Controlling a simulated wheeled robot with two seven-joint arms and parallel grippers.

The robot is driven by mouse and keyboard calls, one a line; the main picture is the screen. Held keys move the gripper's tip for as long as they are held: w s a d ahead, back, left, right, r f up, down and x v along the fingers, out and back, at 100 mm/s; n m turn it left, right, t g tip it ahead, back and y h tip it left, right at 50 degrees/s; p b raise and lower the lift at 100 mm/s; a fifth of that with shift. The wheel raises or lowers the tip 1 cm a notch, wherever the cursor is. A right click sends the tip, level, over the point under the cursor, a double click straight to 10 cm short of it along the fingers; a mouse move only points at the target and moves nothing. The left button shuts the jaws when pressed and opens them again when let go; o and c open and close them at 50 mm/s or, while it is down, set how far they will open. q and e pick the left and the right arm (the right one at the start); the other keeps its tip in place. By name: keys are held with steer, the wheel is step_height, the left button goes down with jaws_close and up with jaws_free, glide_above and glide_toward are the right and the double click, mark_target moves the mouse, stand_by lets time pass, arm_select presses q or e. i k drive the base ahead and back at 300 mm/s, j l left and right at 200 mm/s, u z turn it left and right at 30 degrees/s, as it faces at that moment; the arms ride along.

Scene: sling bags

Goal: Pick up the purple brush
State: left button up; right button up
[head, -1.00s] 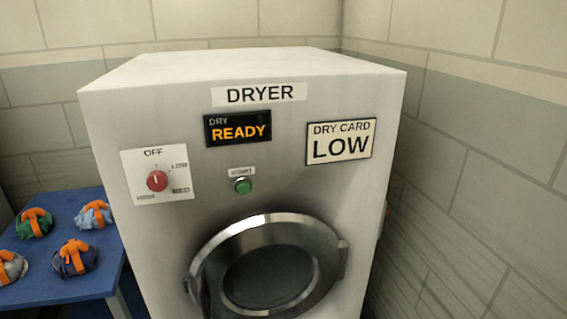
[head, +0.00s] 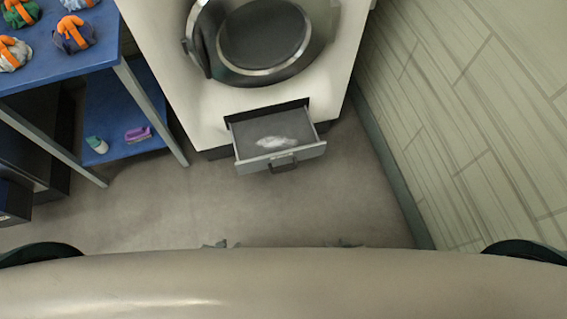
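The purple brush (head: 138,133) lies on the lower blue shelf of the table at the left, to the right of a small green and white bottle-like item (head: 97,145). Only small tips of my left gripper (head: 217,244) and my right gripper (head: 345,243) show over the edge of my own body at the bottom. Both are well away from the brush, and their fingers are too hidden to tell open from shut.
The blue table (head: 40,72) carries several strapped bundles, and its grey legs frame the lower shelf (head: 115,110). The dryer (head: 185,70) has its drawer (head: 240,140) pulled out, with whitish lint (head: 276,142) inside. Floor (head: 200,205) in front is clear; a tiled wall (head: 460,110) stands right.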

mark_target(139, 133)
steer(key=k+u, duration=0.1)
steer(key=u, duration=1.2)
